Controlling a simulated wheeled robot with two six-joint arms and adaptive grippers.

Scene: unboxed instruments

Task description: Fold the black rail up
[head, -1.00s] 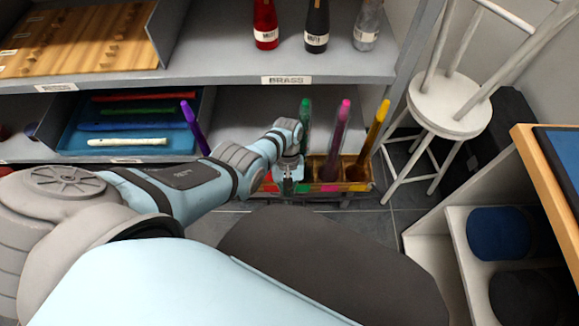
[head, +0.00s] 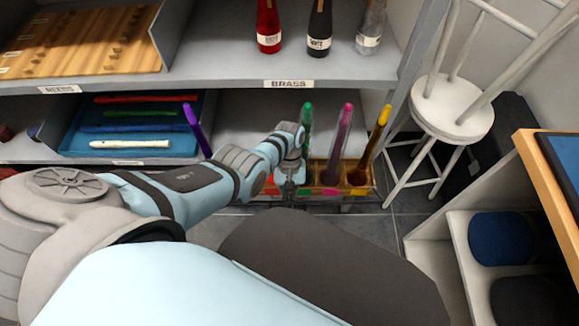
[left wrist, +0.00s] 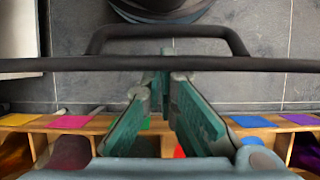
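The black rail (left wrist: 60,66) runs straight across the left wrist view, with a raised black bar (left wrist: 165,31) joined to its far side. In the head view the rail (head: 335,196) shows as a thin dark line low along the front of the slotted wooden holder (head: 314,181). My left gripper (left wrist: 160,88) has its teal fingers apart with nothing between them. The fingertips point toward the middle of the rail; whether they touch it cannot be told. The gripper also shows in front of the holder in the head view (head: 288,192). My right gripper is not in view.
Coloured tubes, among them a pink one (head: 343,135) and a yellow one (head: 376,135), stand in the holder just behind my gripper. A white stool (head: 452,108) stands to the right. The tiled floor (head: 400,208) before the holder is partly clear.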

